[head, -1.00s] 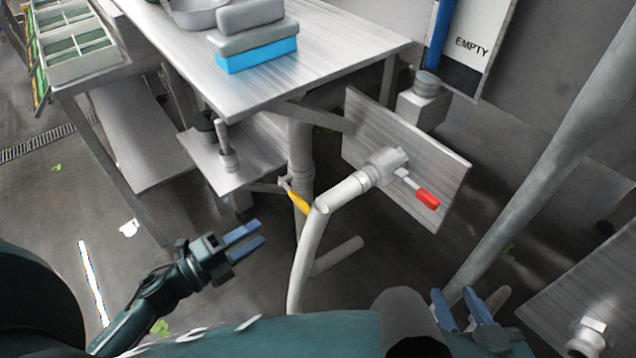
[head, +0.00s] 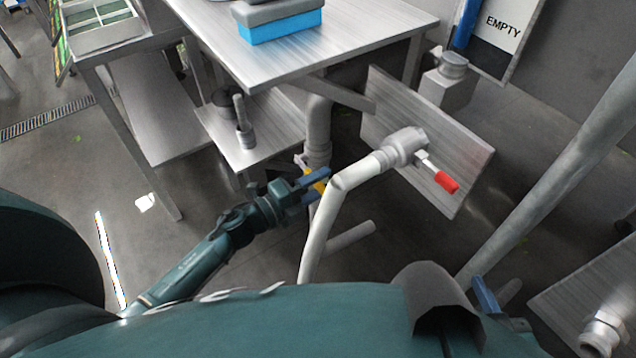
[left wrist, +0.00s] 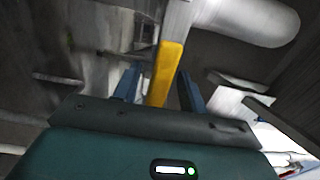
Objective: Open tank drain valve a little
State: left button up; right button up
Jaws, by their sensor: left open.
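A valve with a yellow lever (left wrist: 168,70) sits on the pipework under the steel table. My left gripper (head: 317,184) is open at this lever. In the head view the fingers partly hide the lever. A second valve with a red lever (head: 446,182) is on the pale pipe to the right, away from the gripper. My right gripper (head: 485,296) shows only as a blue finger at the lower right, mostly hidden.
The steel table (head: 375,40) with a blue-based box (head: 282,26) stands above. A pale pipe (head: 325,220) runs down just right of my left gripper. A lower shelf (head: 265,145) and a metal plate (head: 470,165) are close by. Floor at the left is open.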

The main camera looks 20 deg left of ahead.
pick_arm(q)
jog(key=shift+c, duration=0.3)
grip_shut()
dwell(0.3)
